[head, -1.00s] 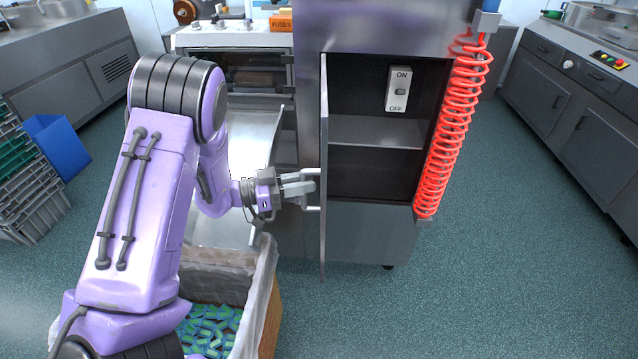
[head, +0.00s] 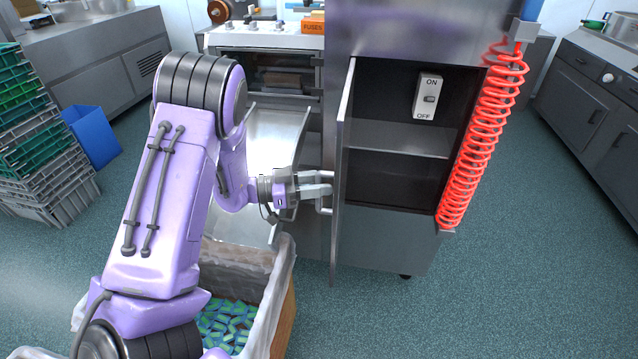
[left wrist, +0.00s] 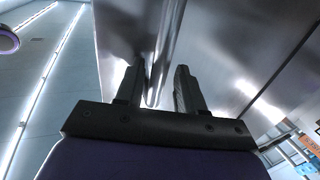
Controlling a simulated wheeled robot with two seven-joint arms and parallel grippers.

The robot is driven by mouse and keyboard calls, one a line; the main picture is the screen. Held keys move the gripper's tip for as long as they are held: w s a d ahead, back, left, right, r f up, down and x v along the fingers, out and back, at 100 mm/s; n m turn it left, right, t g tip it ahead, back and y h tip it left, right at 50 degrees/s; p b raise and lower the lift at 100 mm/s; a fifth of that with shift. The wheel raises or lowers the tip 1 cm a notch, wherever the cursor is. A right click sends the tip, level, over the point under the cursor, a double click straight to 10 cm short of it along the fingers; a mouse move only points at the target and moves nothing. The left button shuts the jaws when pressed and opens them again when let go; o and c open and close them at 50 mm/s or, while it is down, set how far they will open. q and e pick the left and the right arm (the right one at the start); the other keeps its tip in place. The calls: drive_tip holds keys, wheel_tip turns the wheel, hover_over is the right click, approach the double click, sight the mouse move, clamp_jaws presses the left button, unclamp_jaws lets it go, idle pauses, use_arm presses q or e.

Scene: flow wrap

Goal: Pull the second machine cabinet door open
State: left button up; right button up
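The machine cabinet door (head: 343,185) stands swung out to the left of the cabinet, seen almost edge-on, and the inside of the cabinet (head: 405,175) is exposed. A bar handle (head: 325,190) sits on the door's left face. My left gripper (head: 318,184) is at this handle, its fingers reaching right toward the door. In the left wrist view the two fingers of the left gripper (left wrist: 160,88) are parted. A thin shiny bar stands between them, with a gap beside the right finger. My right gripper is not in view.
An ON/OFF switch (head: 428,97) is inside the cabinet above a shelf (head: 400,138). A red coiled hose (head: 483,140) hangs at the cabinet's right. A lined box (head: 275,300) of green and blue pieces stands below my left arm. Stacked crates (head: 45,170) are at left. Floor on the right is clear.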

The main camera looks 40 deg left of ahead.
use_arm(q)
drive_tip(key=b+v, duration=0.1)
drive_tip(key=v, duration=0.9)
drive_tip(key=shift+a, duration=0.25)
drive_tip(key=shift+s, duration=0.1)
